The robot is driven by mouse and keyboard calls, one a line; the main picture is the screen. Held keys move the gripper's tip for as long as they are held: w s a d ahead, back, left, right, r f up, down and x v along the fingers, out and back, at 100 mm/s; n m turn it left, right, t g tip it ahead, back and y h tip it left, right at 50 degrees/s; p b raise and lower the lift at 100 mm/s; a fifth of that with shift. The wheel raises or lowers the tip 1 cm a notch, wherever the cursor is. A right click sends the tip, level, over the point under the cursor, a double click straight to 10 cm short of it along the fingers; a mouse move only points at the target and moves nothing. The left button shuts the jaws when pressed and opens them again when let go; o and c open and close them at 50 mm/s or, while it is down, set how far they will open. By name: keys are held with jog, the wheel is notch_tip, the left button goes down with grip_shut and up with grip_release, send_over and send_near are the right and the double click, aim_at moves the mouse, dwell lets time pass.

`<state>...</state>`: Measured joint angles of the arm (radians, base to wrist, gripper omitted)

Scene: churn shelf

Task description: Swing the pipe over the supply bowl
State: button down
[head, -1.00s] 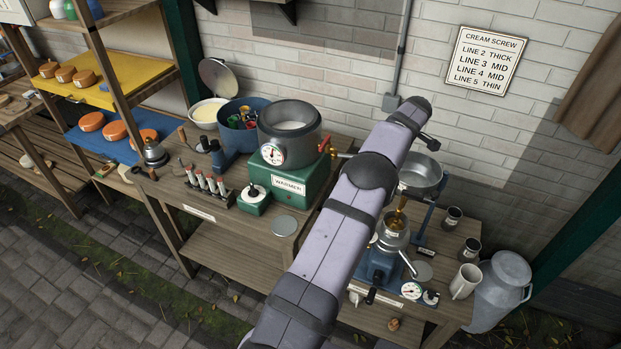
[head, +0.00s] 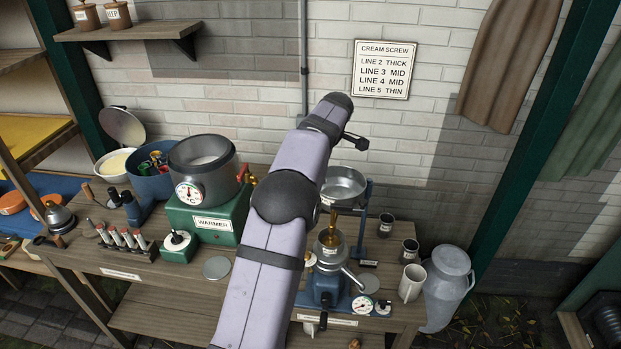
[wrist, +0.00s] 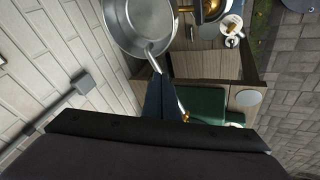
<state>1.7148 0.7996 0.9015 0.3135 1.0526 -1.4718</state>
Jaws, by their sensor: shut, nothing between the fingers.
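The supply bowl (head: 345,184), a shallow steel pan, stands on a blue post right of my arm. It fills the upper middle of the wrist view (wrist: 142,22). A brass pipe (head: 253,181) with a red tap leaves the warmer's right side; my arm hides its far end, so I cannot tell where it points. A brass bit (wrist: 184,118) shows beside the green warmer base in the wrist view. My gripper (wrist: 163,80) appears shut and empty, its dark fingers just below the bowl's rim in the picture; contact is unclear. In the head view my arm hides it.
The warmer (head: 214,222) stands left of my arm. The separator (head: 327,275) with a brass cone stands in front of the bowl. Dark cups, a white mug (head: 411,283) and a milk can (head: 446,288) are to the right. The brick wall is close behind.

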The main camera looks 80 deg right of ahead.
notch_tip(320, 180, up, 6)
jog(key=s+a+f, duration=0.1)
jog(key=s+a, duration=0.1)
jog(key=s, duration=0.1)
jog(key=s+d+f+m+g+h+b, duration=0.5)
jog(key=d+f+h+b, duration=0.25)
jog(key=f+b, duration=0.2)
jog(key=w+a+f+m+t+h+b, duration=0.3)
jog(key=w+a+t+h+b, duration=0.1)
jog(key=a, duration=0.5)
jog(key=w+a+f+m+t+h+b, duration=0.2)
jog(key=w+a+m+t+h+b, duration=0.15)
jog(key=a, duration=0.55)
jog(key=f+p+x, duration=0.1)
jog(key=p+x, duration=0.1)
jog(key=x, duration=0.4)
jog(key=f+p+x, duration=0.2)
jog(key=x, duration=0.5)
jog(key=shift+d+r+n+t+p, duration=0.15)
jog(key=shift+d+n+t+p, duration=0.2)
jog(key=shift+d+p, duration=0.1)
